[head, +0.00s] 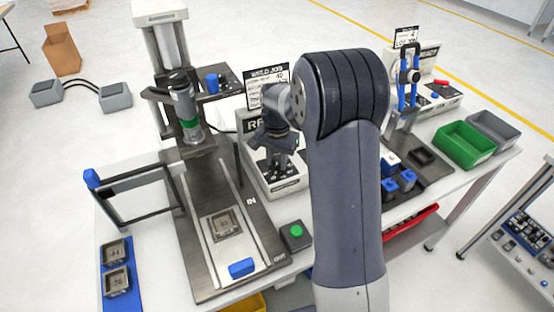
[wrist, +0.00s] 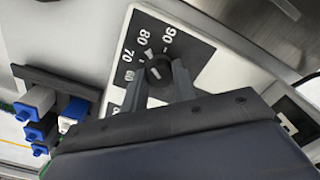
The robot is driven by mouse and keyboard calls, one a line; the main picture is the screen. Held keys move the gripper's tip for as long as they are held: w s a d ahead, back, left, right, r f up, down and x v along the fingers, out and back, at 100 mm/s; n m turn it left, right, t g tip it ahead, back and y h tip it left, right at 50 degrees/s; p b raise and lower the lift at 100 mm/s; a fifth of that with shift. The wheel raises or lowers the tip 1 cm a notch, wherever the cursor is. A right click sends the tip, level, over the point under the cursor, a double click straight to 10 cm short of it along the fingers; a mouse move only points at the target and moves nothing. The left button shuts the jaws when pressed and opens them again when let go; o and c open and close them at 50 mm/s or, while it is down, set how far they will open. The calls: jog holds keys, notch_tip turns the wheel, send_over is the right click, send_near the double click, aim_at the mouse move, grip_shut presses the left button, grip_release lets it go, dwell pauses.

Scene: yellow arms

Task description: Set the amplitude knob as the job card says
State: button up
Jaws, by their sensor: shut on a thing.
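The amplitude knob (wrist: 158,70) is small, round and dark, on a black dial plate (wrist: 130,75) printed 70, 80 and 90. My gripper (wrist: 160,80) is shut on it, one finger on each side. A pale mark shows on the knob, and another lies near the 80; the exact setting is hard to tell. In the head view my gripper (head: 275,150) is over the front of the white control box (head: 290,182), and the knob is hidden there. The job card (head: 267,78) is headed "WELD JOB"; its smaller lines are unreadable and partly covered by my arm.
The press (head: 187,115) and its slide bed (head: 200,255) stand left of the box. A green button box (head: 296,237) is in front. Green (head: 463,143) and grey bins are at right.

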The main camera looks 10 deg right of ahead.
aim_at(277, 162)
jog(key=shift+m, duration=0.7)
jog(key=o, duration=1)
jog(key=shift+c, duration=0.2)
notch_tip(277, 162, up, 11)
jog(key=b, duration=0.1)
jog(key=shift+f, duration=0.1)
